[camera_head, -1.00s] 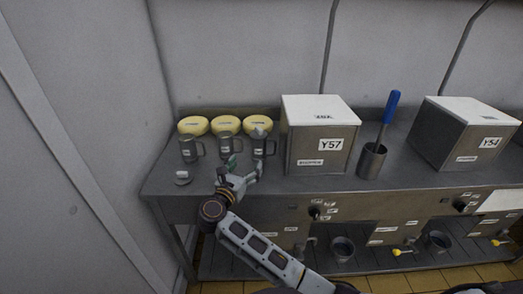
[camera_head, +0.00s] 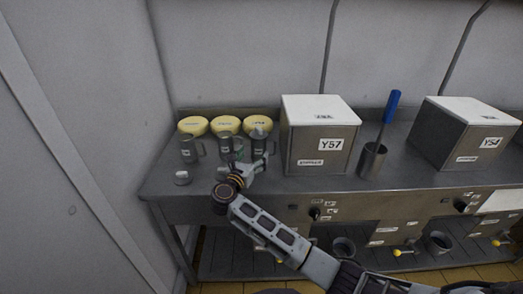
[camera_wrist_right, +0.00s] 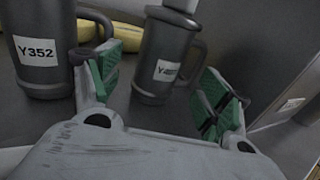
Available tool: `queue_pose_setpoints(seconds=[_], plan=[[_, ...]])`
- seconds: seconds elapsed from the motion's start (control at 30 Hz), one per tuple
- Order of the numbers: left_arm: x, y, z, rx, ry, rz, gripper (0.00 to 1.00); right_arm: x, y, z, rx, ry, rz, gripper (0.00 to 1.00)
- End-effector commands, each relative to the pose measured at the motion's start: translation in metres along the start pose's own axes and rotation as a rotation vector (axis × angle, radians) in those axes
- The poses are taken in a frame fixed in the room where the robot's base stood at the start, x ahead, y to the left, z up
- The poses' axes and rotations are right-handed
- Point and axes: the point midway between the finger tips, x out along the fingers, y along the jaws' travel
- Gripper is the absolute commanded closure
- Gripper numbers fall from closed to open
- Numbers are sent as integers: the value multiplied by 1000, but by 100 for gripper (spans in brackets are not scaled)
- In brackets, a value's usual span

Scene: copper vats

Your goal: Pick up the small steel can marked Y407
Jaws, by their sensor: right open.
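Three small steel cans with handles stand in a row on the steel counter: left (camera_head: 189,150), middle (camera_head: 225,143) and right (camera_head: 258,142). Their labels are too small to read in the head view. My right gripper (camera_head: 243,165) is open and empty just in front of the middle and right cans. In the right wrist view a can marked Y352 (camera_wrist_right: 40,45) stands outside the left finger. Another can (camera_wrist_right: 163,52) with a blurred label stands upright ahead, between the open green-padded fingers of the gripper (camera_wrist_right: 160,88), not gripped. My left gripper is out of view.
Yellow round tubs (camera_head: 226,124) stand behind the cans. A small round steel piece (camera_head: 182,178) lies front left on the counter (camera_head: 205,188). A steel box marked Y57 (camera_head: 319,145) stands to the right, then a cup (camera_head: 371,160) with a blue-handled tool.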

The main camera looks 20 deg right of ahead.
Motion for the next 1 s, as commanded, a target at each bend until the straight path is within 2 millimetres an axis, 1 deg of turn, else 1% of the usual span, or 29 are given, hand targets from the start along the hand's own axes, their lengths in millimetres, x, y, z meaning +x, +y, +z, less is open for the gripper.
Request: queue_pose_setpoints(seconds=[0.17, 0.37, 0.5, 0.7, 1.0], plan=[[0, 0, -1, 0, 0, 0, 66, 6, 0, 0, -1, -1, -1, 22], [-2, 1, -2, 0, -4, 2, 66, 24, 0, 0, -2, -3, -2, 22], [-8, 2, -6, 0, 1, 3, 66, 38, 0, 0, -1, -3, -1, 22], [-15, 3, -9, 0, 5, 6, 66, 52, 0, 0, -1, -2, 0, 22], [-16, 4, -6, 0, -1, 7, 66, 55, 0, 0, 0, 0, 0, 22]])
